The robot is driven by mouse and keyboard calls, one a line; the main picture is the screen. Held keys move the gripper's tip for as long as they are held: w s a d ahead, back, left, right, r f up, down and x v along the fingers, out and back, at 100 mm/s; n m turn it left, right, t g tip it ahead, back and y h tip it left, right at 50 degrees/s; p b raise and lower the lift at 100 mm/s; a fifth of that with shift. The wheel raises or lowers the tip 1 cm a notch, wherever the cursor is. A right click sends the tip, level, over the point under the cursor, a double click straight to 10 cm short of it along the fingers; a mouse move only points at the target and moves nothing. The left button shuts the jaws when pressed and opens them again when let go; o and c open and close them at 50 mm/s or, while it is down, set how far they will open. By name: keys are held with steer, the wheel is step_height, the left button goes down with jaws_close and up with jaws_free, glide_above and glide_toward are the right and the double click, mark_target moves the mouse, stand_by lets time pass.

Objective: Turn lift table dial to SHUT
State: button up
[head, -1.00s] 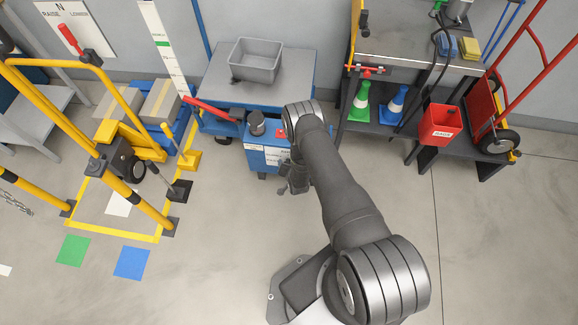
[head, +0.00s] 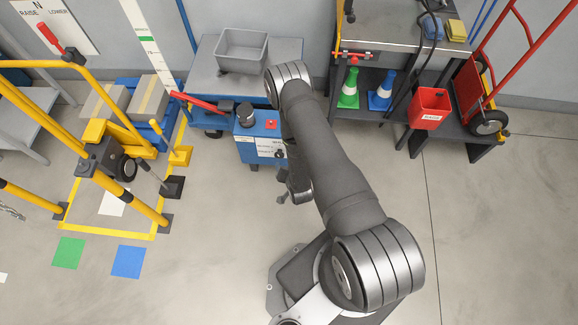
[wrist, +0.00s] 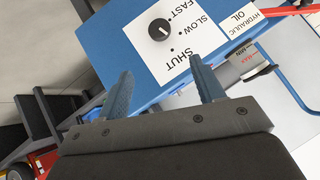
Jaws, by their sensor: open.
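The lift table's blue control box (head: 245,148) stands at the front of the blue and grey lift table. Its dial (wrist: 159,29) is a round black knob on a white label, marked FAST, SLOW and SHUT, in the wrist view. A small light mark shows on the knob, but I cannot tell which word it points to. In the head view the dial (head: 280,153) is a small dark spot beside my arm. My gripper (wrist: 167,88) is open and empty, its two blue-grey fingers apart and short of the dial. In the head view my gripper (head: 290,194) is partly hidden by my arm.
A red lever (head: 198,102) and a black cylinder (head: 245,112) are by the control box. A grey bin (head: 242,50) sits on the table top. Yellow rails (head: 135,195) stand to the left, a dark workbench (head: 385,50) to the right. Floor in front is clear.

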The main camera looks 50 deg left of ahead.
steer(key=shift+v, duration=1.1)
steer(key=s+a+f+n+g+h, duration=0.2)
steer(key=s+a+n+g, duration=0.2)
steer(key=s+n, duration=0.35)
steer(key=n+t+h, duration=0.5)
steer(key=n+h, duration=0.1)
steer(key=n, duration=2.5)
glide_toward(278, 155)
steer(key=x, duration=0.9)
steer(key=shift+w+f, duration=0.2)
